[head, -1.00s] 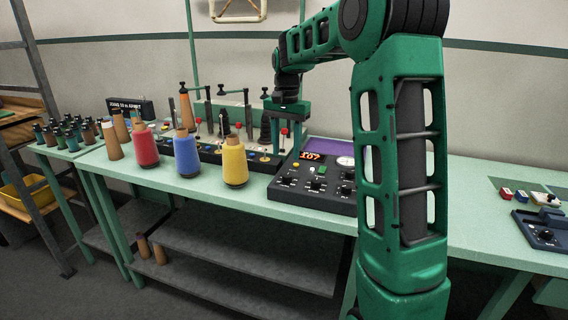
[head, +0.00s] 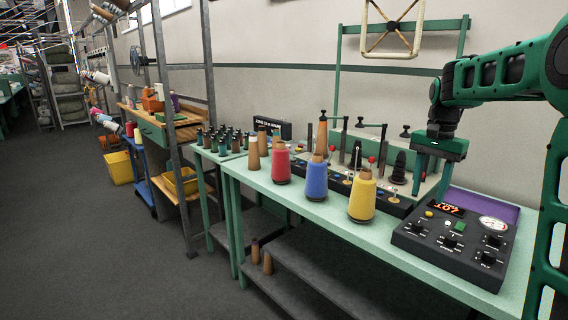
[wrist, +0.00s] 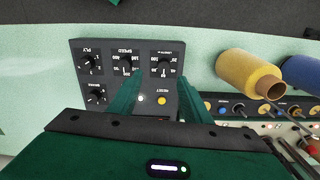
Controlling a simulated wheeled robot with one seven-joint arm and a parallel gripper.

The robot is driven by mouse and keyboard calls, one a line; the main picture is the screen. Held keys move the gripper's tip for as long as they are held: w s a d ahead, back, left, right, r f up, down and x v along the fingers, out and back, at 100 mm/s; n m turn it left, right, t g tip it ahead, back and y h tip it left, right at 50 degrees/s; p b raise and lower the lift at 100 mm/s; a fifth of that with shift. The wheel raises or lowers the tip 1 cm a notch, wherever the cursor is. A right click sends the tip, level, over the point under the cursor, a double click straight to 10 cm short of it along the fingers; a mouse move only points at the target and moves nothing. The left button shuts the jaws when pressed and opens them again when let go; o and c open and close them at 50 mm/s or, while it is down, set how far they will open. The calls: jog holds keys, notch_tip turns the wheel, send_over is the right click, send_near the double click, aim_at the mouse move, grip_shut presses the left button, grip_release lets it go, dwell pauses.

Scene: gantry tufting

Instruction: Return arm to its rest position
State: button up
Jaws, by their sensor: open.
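My gripper (head: 432,178) hangs from the green arm at the right of the head view, fingers pointing down. It is above the bench near the rear left of the black control box (head: 455,240). In the wrist view its two green fingers (wrist: 160,88) are spread apart with nothing between them. The control box (wrist: 88,62) shows beyond them, with knobs and a yellow button. The arm is bent and reaches in from the right edge; its upper part is cut off by the frame.
Red (head: 281,164), blue (head: 317,180) and yellow (head: 362,197) yarn cones stand along the bench (head: 385,240). Behind them is a row of thread posts. A green upright frame (head: 337,75) rises at the back. Open floor (head: 110,230) lies at the left.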

jog(key=s+a+f+n, duration=0.1)
jog(key=s+f, duration=0.2)
jog(key=s, duration=0.8)
jog(key=s+a+f+n, duration=0.2)
jog(key=s+f, duration=0.1)
jog(key=s, duration=0.9)
jog(key=s+a+f+n, duration=0.1)
jog(key=s+f, duration=0.3)
jog(key=s, duration=0.8)
jog(key=shift+a+n, duration=0.2)
jog(key=shift+n, duration=0.4)
jog(key=shift+w+f, duration=0.1)
jog(key=shift+f, duration=0.05)
jog(key=shift+w+f, duration=0.2)
jog(key=shift+w, duration=0.3)
